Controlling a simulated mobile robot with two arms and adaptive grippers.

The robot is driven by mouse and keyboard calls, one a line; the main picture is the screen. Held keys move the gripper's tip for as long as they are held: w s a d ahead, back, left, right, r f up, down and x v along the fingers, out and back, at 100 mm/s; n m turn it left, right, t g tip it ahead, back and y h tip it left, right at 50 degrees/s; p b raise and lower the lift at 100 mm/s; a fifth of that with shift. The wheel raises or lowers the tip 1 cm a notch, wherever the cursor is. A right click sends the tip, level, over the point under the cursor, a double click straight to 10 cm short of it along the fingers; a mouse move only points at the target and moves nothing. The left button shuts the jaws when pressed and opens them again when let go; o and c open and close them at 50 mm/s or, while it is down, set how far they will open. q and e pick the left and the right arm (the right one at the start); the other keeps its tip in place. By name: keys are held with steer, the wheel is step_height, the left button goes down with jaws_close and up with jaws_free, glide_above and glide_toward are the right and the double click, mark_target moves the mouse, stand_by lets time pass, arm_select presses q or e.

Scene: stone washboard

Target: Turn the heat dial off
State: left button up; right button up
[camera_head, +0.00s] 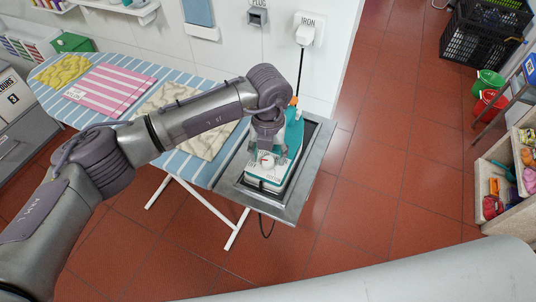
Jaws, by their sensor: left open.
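The heat dial (267,158) is a small round white knob with a reddish mark, on a teal and white iron (277,180). The iron sits on the grey metal rest (292,212) at the right end of the ironing board. My left gripper (266,155) points down over the iron, its open fingers on either side of the dial. Whether the fingers touch the dial cannot be told. Lettering beside the dial is too small to read surely. My right gripper is not in view.
The striped ironing board (110,58) holds a yellow cloth (62,71), a pink striped cloth (108,90) and a cream cloth (205,133). A cord runs from the iron to the wall plug (305,36) marked IRON.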

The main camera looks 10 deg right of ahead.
mark_target(268, 159)
arm_select(q)
step_height(268, 159, up, 11)
steer(key=shift+r, duration=0.15)
stand_by(0.5)
